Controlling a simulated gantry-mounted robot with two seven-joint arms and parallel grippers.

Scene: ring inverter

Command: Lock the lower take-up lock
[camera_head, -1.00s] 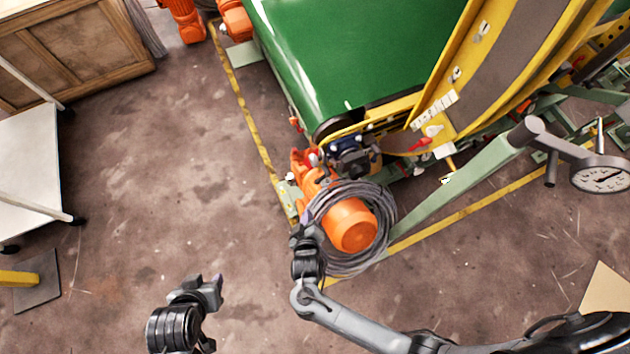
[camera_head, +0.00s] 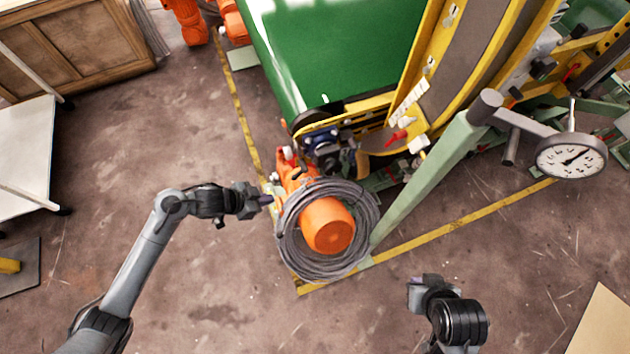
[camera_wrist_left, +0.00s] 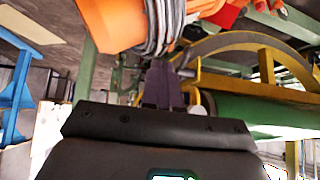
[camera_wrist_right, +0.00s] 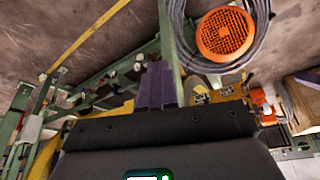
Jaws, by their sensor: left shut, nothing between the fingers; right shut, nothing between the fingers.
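I cannot tell which, if either, is the lower take-up lock. My left gripper (camera_head: 268,199) is shut and empty, at the left side of the cable coil (camera_head: 290,255) around the orange motor (camera_head: 327,226). Its closed fingers (camera_wrist_left: 160,85) show below the coil in the left wrist view. My right gripper (camera_head: 416,284) is shut and empty over the floor, right of the motor; its fingers (camera_wrist_right: 155,85) point toward the machine.
The green belt (camera_head: 340,45) and yellow frame (camera_head: 425,60) fill the top. A pale green beam (camera_head: 430,175) and round dial gauge (camera_head: 571,160) stand to the right. A white cart (camera_head: 25,150) and wooden cabinet (camera_head: 75,45) are left. Floor between is open.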

